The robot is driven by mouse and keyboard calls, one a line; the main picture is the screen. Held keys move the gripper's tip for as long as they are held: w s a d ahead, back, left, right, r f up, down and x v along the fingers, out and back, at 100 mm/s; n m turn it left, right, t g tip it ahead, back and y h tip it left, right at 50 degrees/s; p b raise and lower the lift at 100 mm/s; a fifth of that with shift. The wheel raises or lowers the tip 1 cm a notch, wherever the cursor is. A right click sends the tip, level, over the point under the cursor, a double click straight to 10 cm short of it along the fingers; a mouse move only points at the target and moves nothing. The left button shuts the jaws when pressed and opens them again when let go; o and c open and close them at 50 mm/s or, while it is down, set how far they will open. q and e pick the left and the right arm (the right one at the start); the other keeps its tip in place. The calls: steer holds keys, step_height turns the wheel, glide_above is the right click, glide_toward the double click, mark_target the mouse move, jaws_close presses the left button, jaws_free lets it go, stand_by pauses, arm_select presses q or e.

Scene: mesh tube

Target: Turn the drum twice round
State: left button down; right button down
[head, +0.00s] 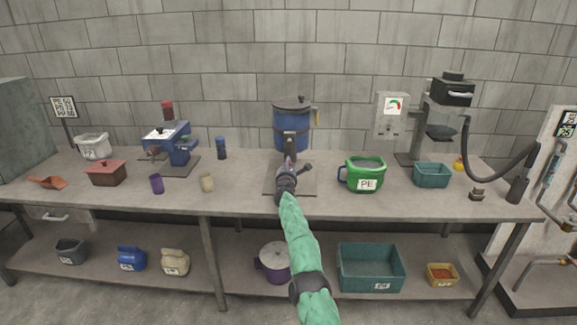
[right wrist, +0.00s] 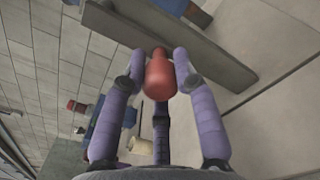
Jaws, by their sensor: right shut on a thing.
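A blue drum (head: 291,130) with a dark lid stands at the back middle of the bench, behind a dark upright part on a grey base plate (head: 270,187). My right gripper (head: 287,178) is in front of the drum and hides part of its mount. In the right wrist view, my right gripper (right wrist: 160,62) has its purple fingers closed around a red handle (right wrist: 158,78). A grey bar (right wrist: 180,40) crosses behind the handle; I cannot tell how it joins the drum. My left gripper is out of view.
A green PE jug (head: 364,174) stands close to the right of my right gripper. A beige cup (head: 207,183) and a purple cup (head: 157,184) stand to the left. A grey gauge box (head: 391,117) is on the wall. The bench front just left of the base plate is clear.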

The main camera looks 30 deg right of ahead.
steer(key=shift+r, duration=0.35)
steer(key=c, duration=0.9)
jaws_free()
steer(key=shift+c, duration=0.2)
steer(key=shift+f, duration=0.2)
